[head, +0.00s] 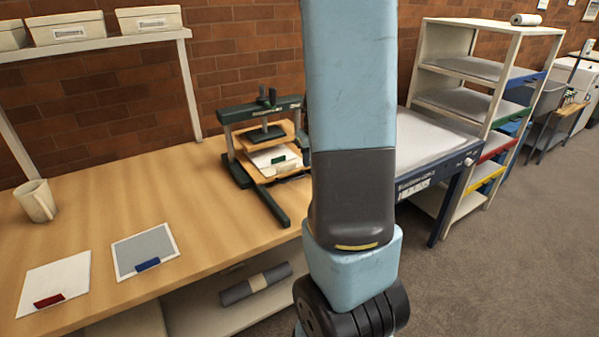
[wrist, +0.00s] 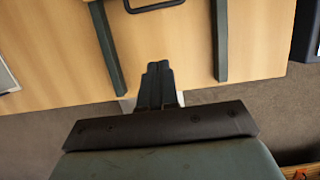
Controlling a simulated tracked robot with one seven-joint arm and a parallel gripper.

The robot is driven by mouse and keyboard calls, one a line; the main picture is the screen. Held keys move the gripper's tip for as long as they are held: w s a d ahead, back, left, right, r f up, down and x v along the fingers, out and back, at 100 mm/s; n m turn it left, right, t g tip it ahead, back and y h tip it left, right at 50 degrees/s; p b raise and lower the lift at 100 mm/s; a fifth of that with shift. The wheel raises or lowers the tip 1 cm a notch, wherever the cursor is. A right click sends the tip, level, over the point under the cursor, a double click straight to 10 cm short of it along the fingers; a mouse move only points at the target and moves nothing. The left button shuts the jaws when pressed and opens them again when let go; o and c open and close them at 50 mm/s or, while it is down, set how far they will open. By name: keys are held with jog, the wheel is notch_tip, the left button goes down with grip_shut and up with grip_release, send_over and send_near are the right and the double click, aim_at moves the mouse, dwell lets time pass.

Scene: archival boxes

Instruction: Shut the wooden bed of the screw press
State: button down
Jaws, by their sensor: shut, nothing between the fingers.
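The screw press (head: 262,108) has a dark green frame and stands on the bench near the brick wall. Its wooden bed (head: 258,174) sits low between the posts, sticks out towards the front, and carries white sheets with a green clip (head: 279,160). My arm hides the right side of the press in the head view. In the wrist view my gripper (wrist: 158,66) is shut and empty, between the two green rails (wrist: 220,50) of the press. A dark bar handle (wrist: 155,7) shows at the top edge, apart from my fingertips. My gripper is hidden in the head view.
The wooden bench (head: 100,200) carries a beige mug (head: 37,201), a white sheet with a red clip (head: 55,284) and a grey sheet with a blue clip (head: 146,250). A rack (head: 470,100) stands at the right. Carpet (head: 480,270) lies clear in front.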

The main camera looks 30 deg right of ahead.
aim_at(294, 179)
jog(key=x, duration=1)
jog(key=shift+w+f, duration=0.2)
jog(key=shift+w, duration=0.75)
jog(key=shift+w+f, duration=0.15)
jog(key=shift+w, duration=0.8)
jog(key=shift+w+d, duration=0.1)
jog(key=shift+w, duration=1.05)
jog(key=shift+s, duration=0.15)
